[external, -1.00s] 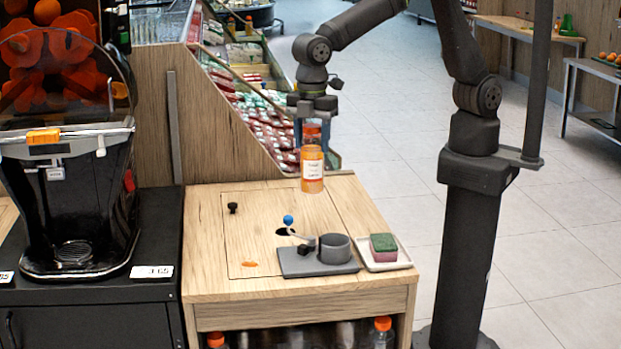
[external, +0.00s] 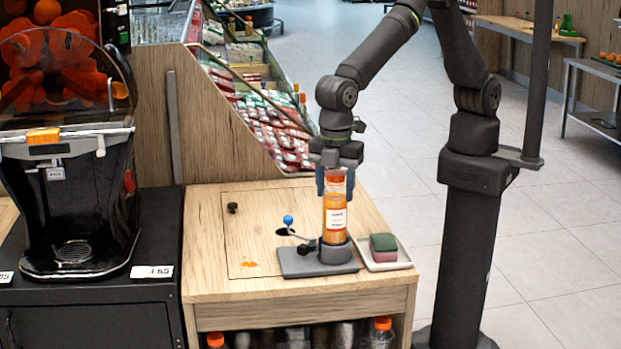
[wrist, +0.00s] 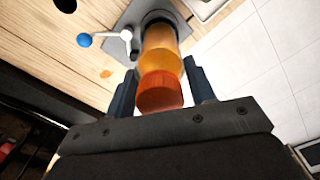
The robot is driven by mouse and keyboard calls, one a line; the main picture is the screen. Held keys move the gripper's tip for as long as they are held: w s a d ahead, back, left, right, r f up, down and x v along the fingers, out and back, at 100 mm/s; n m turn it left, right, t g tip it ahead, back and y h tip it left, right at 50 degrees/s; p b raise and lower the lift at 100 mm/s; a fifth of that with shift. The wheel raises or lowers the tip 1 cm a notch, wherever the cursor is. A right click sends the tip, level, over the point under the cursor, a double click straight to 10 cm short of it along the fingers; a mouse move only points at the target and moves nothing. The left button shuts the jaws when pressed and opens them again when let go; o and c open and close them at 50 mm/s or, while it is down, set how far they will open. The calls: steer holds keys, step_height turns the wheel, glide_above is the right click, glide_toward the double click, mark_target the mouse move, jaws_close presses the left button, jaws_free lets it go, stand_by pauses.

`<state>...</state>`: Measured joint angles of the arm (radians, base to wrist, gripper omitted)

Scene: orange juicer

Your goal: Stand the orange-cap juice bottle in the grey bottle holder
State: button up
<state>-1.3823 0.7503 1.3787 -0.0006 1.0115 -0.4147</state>
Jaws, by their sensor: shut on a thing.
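The orange-cap juice bottle (external: 335,212) stands upright with its lower end in the round cup of the grey bottle holder (external: 305,262). My gripper (external: 335,182) is around the bottle's top from above, shut on it just at the cap. In the wrist view the bottle (wrist: 160,62) runs away from the fingers (wrist: 162,90) toward the holder (wrist: 148,18). The cup hides the bottle's bottom, so I cannot tell if it rests on the cup's floor. A lever with a blue ball (external: 288,219) is at the holder's left.
A sponge (external: 383,243) lies on a white dish (external: 388,262) close to the holder's right. The juicer (external: 70,190) stands at the left. The counter's left part is mostly clear.

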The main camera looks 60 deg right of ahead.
mark_target(335, 201)
steer(key=shift+f, duration=1.9)
steer(key=shift+f, duration=0.25)
steer(key=o, duration=1.5)
steer(key=shift+r, duration=0.1)
step_height(335, 201, up, 13)
steer(key=shift+f, duration=0.2)
